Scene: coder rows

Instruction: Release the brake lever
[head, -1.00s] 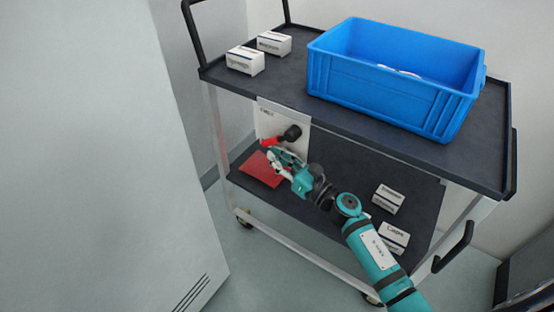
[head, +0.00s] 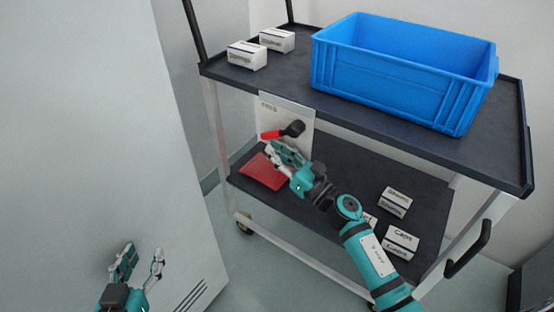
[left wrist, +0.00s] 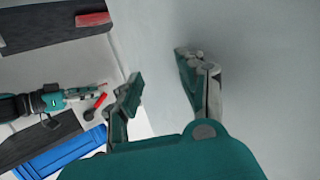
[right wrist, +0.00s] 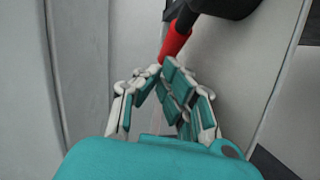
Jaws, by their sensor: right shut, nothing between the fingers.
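The brake lever (head: 271,134) has a red grip and a black hub (head: 293,128), on a white panel on the cart. Its grip points left and slightly down. My right gripper (head: 283,152) is shut and empty, just below the grip. In the right wrist view the red grip (right wrist: 175,42) is just beyond the closed fingertips (right wrist: 160,68); I cannot tell whether they touch. My left gripper (head: 140,254) is open and empty at the lower left, far from the lever. Its spread fingers also show in the left wrist view (left wrist: 162,70).
The cart's upper shelf (head: 290,85) carries a blue crate (head: 390,82) and two white boxes (head: 262,48). The lower shelf holds a red flat item (head: 264,172) and several white boxes (head: 396,203). A large pale panel (head: 90,120) stands at the left.

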